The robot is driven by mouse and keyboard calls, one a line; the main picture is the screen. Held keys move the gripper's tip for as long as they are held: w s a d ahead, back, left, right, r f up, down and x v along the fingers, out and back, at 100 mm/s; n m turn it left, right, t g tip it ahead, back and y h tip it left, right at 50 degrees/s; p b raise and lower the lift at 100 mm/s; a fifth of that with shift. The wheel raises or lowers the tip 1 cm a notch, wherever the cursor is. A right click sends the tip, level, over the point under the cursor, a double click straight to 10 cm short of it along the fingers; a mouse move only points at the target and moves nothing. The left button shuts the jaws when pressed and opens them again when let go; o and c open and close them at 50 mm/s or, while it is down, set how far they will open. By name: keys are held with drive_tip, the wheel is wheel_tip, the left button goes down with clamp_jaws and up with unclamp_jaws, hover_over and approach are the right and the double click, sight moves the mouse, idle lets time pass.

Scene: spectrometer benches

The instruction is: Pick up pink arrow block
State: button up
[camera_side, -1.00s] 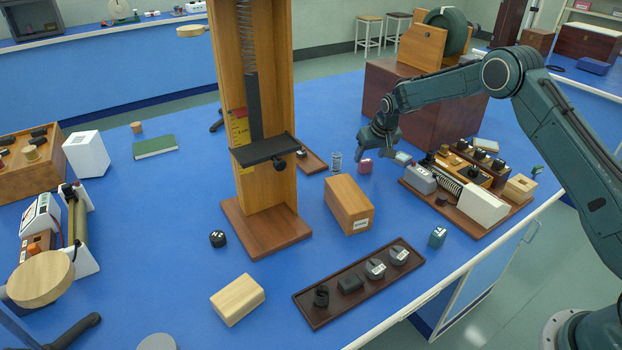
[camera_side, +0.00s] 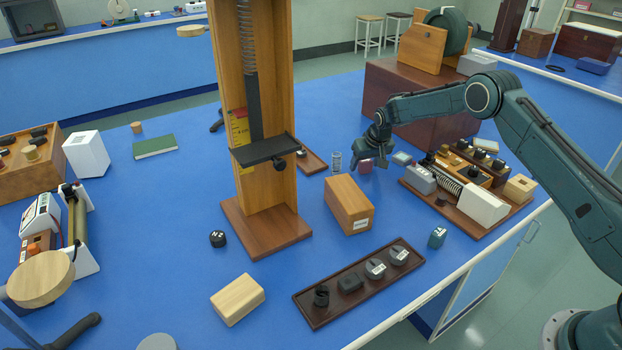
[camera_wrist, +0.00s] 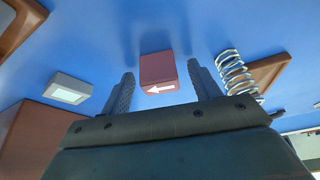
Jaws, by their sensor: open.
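The pink arrow block (camera_wrist: 158,72) is a small block with a white arrow on its face. In the wrist view it sits on the blue bench between the two fingers of my open gripper (camera_wrist: 160,88), with a gap showing on each side. In the side view the block (camera_side: 365,165) is partly hidden by my gripper (camera_side: 372,158), which is lowered over it. The fingertips are hard to make out there.
A metal coil spring (camera_wrist: 235,75) stands close on the right in the wrist view. A small grey box (camera_wrist: 68,88) lies to the left. In the side view, a wooden box (camera_side: 348,203) and a board of instruments (camera_side: 470,185) flank the block.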

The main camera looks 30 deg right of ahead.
drive_tip(key=c, duration=1.1)
drive_tip(key=shift+o, duration=0.2)
drive_tip(key=shift+r, duration=0.15)
wheel_tip(320, 180, up, 20)
idle(0.4)
